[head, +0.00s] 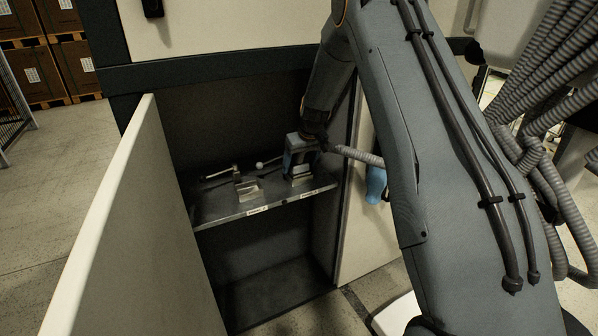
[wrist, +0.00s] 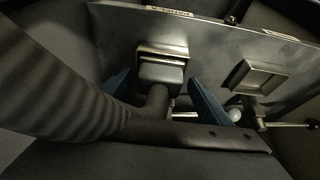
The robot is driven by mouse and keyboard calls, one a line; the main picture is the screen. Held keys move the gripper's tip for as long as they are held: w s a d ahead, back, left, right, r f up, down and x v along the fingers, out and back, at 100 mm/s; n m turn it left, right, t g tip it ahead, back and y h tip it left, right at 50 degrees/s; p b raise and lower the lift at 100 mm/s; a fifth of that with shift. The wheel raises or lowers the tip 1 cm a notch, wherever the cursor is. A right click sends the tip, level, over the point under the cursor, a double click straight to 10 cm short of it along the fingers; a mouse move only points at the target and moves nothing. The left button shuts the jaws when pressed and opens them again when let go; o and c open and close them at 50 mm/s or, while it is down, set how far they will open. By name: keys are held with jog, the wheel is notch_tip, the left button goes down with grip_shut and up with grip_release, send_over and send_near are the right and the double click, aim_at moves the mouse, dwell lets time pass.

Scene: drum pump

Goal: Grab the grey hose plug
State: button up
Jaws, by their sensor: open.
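The grey plug (wrist: 162,74) sits in a square metal holder (wrist: 160,50) on the shelf, in the wrist view. A dark neck (wrist: 155,103) runs from the plug towards the camera. My gripper (wrist: 160,80) is open, with one blue finger on each side of the plug; gaps show between the fingers and the plug. In the head view my gripper (head: 300,160) is over the right holder (head: 300,181) in the cabinet, and it hides most of the plug there.
A second, empty holder (wrist: 257,77) stands beside the plug's holder. Thin rods and a pale ball (wrist: 235,113) lie behind the holders. The metal shelf (head: 215,212) is inside a cabinet with its door (head: 110,230) open on the left. A blue object (head: 376,183) hangs right of the opening.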

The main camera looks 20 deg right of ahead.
jog(key=c, duration=1.2)
jog(key=shift+r, duration=0.1)
